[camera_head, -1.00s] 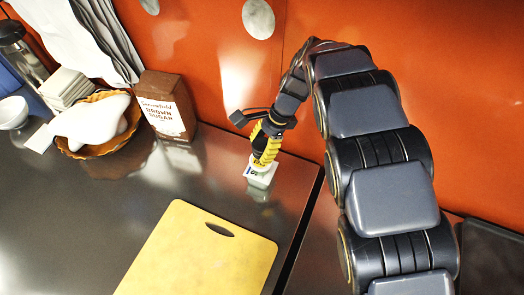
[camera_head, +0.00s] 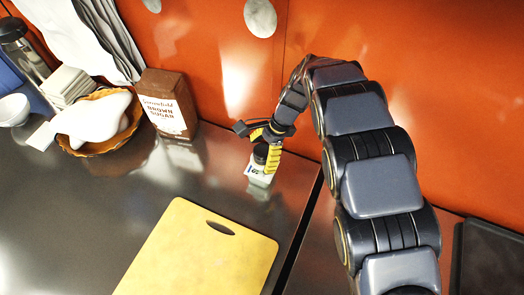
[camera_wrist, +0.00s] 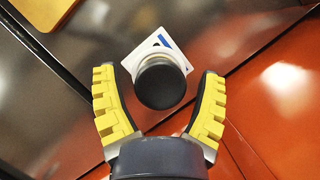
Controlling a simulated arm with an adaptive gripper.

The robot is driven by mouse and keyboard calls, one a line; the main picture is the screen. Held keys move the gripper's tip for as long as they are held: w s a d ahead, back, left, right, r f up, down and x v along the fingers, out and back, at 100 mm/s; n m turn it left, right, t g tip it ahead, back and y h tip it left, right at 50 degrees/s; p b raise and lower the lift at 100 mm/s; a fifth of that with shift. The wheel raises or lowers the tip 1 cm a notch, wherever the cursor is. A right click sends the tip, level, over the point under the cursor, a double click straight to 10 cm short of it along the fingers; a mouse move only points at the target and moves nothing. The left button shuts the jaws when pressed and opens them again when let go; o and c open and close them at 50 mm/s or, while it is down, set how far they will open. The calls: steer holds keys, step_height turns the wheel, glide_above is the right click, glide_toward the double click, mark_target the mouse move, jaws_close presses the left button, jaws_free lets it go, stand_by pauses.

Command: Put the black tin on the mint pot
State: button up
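The mint pot (camera_head: 259,175) is a small, pale, square-sided pot standing on the steel counter; its white top edge and a blue mark show in the wrist view (camera_wrist: 148,55). The black tin (camera_head: 261,153) is a dark round piece directly on top of the pot, and in the wrist view its round black top (camera_wrist: 160,86) sits roughly over the pot's middle. My gripper (camera_head: 266,148) is just above them. Its yellow fingers stand apart in the wrist view (camera_wrist: 160,76), with a gap on each side of the tin. The exact contact between tin and pot is hidden.
A yellow cutting board (camera_head: 205,255) lies in front. A brown sugar box (camera_head: 167,104) and a basket (camera_head: 97,148) with a white item stand to the left. The orange wall (camera_head: 350,25) is close behind. A dark counter gap (camera_head: 302,225) runs right of the pot.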

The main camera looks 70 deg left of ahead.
steer(key=shift+r, duration=0.1)
steer(key=v, duration=1.1)
steer(key=w+d+r+m+t, duration=0.1)
steer(key=w+d+r, duration=0.25)
steer(key=d, duration=0.45)
steer(key=w+d+r, duration=0.3)
steer(key=w+d, duration=0.2)
steer(key=d, duration=0.4)
steer(key=w+d+r+m+t, duration=0.1)
steer(key=w+d+r, duration=0.3)
steer(key=d, duration=0.4)
steer(key=s+d+r, duration=0.1)
steer(key=s+d, duration=0.2)
steer(key=d, duration=0.9)
steer(key=s+d+f+n, duration=0.1)
steer(key=s+d+n, duration=0.1)
steer(key=s+d, duration=0.8)
steer(key=shift+s+f+t, duration=0.35)
steer(key=shift+s+t, duration=0.05)
steer(key=shift+s, duration=0.55)
